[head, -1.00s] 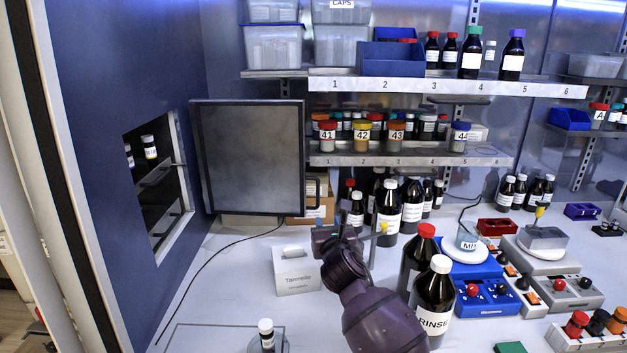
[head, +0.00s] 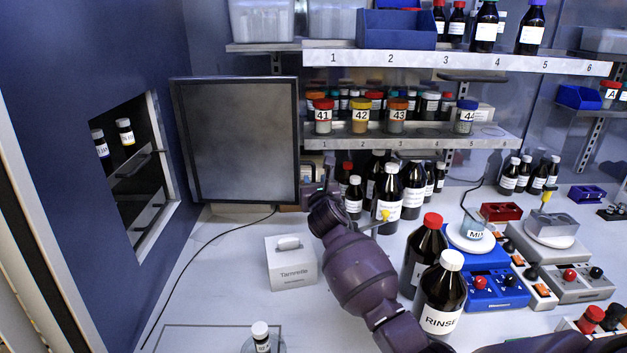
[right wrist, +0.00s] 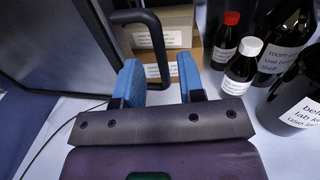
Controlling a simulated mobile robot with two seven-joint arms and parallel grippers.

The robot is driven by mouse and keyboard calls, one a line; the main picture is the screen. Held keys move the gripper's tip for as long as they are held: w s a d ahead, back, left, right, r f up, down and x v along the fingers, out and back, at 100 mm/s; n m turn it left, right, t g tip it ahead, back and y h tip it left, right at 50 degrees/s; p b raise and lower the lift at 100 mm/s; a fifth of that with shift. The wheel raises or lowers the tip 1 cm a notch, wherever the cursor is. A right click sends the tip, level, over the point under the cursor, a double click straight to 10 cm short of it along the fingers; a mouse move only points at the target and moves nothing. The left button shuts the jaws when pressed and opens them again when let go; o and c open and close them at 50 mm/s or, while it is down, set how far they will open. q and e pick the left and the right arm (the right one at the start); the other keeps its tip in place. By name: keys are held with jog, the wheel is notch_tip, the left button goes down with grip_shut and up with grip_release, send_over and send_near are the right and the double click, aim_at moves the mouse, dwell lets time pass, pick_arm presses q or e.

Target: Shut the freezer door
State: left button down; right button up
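The freezer door (head: 238,140) is a grey panel with a dark frame. It stands open, swung out from the opening (head: 130,165) in the blue wall. Its black handle (right wrist: 160,45) is at the door's right edge. My right gripper (head: 318,186) is at that edge. In the right wrist view its blue fingers (right wrist: 160,60) are apart, and the handle's bar shows in the gap between them. I cannot tell whether they touch it. In the head view the gripper largely hides the handle. My left gripper is not in view.
A white Tarnrelle box (head: 291,265) stands below the door. A RINSE bottle (head: 441,295) and a red-capped bottle (head: 424,255) stand beside my right arm. Several dark bottles (head: 388,195) stand behind the gripper.

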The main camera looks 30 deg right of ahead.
aim_at(314, 178)
jog(key=shift+b+x, duration=1.15)
jog(key=shift+x, duration=0.65)
grip_shut()
